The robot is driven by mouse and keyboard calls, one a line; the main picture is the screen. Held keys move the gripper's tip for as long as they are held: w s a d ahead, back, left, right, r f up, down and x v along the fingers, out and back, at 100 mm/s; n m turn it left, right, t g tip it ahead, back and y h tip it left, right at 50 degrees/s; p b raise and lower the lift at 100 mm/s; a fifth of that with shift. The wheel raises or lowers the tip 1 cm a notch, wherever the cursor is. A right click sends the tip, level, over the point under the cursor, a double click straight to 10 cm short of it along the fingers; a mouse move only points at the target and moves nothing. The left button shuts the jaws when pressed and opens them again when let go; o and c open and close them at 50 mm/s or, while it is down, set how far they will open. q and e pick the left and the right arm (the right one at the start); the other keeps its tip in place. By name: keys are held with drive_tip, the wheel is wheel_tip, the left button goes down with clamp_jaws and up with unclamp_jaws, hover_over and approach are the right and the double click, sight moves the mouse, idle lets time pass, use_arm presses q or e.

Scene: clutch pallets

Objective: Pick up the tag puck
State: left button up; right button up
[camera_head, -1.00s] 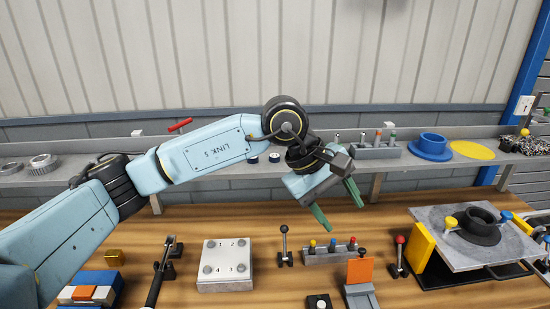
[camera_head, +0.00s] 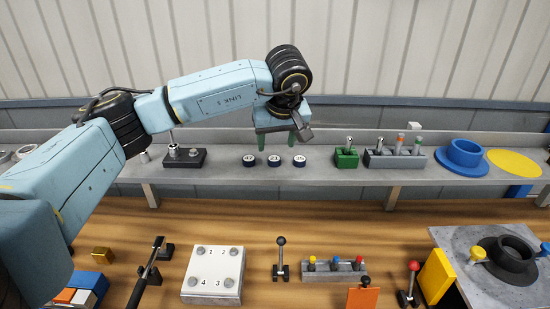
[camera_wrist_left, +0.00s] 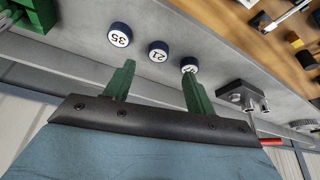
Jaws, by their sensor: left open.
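Three small dark blue tag pucks with white numbered tops stand in a row on the grey shelf: a left puck (camera_head: 248,160), a middle puck (camera_head: 274,160) marked 21 and a right puck (camera_head: 299,160) marked 35. My left gripper (camera_head: 276,142) is open and empty, its green fingers pointing down just above and behind the row. In the left wrist view the 35 puck (camera_wrist_left: 120,35) and the 21 puck (camera_wrist_left: 158,51) lie beyond the fingertips. The left puck (camera_wrist_left: 189,64) is partly covered by one finger. My right gripper is out of view.
A black block with knobs (camera_head: 185,157) stands left of the pucks on the shelf (camera_head: 225,174). A green holder (camera_head: 346,157), a grey peg rack (camera_head: 395,158) and a blue flanged ring (camera_head: 463,156) stand to the right. The wall is close behind.

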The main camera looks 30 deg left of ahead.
sight(275, 160)
use_arm(q)
drive_tip(key=shift+w+a+f, duration=0.1)
drive_tip(key=shift+w+f, duration=0.05)
drive_tip(key=shift+f, duration=0.25)
drive_tip(key=shift+a+f+p, duration=0.15)
drive_tip(key=shift+f+p, duration=0.2)
drive_tip(key=shift+f, duration=0.2)
drive_tip(key=p+x, duration=0.1)
drive_tip(key=x, duration=0.2)
drive_tip(key=shift+w+f, duration=0.25)
drive_tip(key=shift+f, duration=0.3)
drive_tip(key=shift+c, duration=0.4)
drive_tip(key=c, duration=1)
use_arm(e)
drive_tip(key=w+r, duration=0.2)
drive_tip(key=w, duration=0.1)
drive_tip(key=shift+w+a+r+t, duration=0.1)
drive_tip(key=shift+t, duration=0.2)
